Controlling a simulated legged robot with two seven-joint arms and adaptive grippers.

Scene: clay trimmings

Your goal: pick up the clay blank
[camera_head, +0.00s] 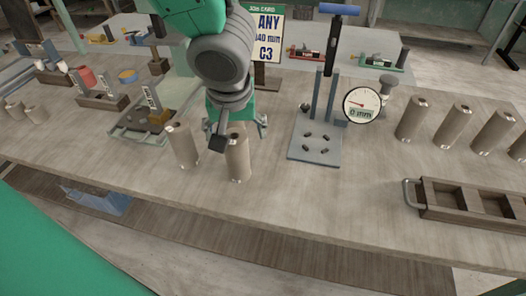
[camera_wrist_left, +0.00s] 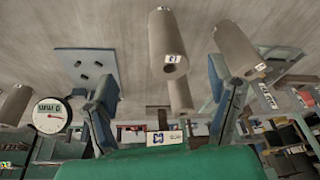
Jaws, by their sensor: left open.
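Clay blanks are grey-brown cylinders standing on the wooden bench. One blank (camera_head: 238,160) stands at my left gripper (camera_head: 235,127), on the near side of it in the head view. A second blank (camera_head: 183,147) stands just to its left. My left gripper is open, pointing down, with a fingertip showing on each side of the first blank. In the left wrist view its blue-grey fingers (camera_wrist_left: 162,78) stand apart with a blank (camera_wrist_left: 168,35) in the gap, another (camera_wrist_left: 180,95) behind it and one (camera_wrist_left: 240,50) beside the right finger. Contact is not visible. My right gripper is out of view.
Right of the gripper are a grey plate with posts (camera_head: 315,150) and a dial gauge (camera_head: 362,105) reading 0 mm. Several blanks (camera_head: 413,118) stand farther right, behind a wooden tray (camera_head: 450,215). A glassy stand (camera_head: 140,128) is at left; a job card (camera_head: 267,35) is behind. The front centre is clear.

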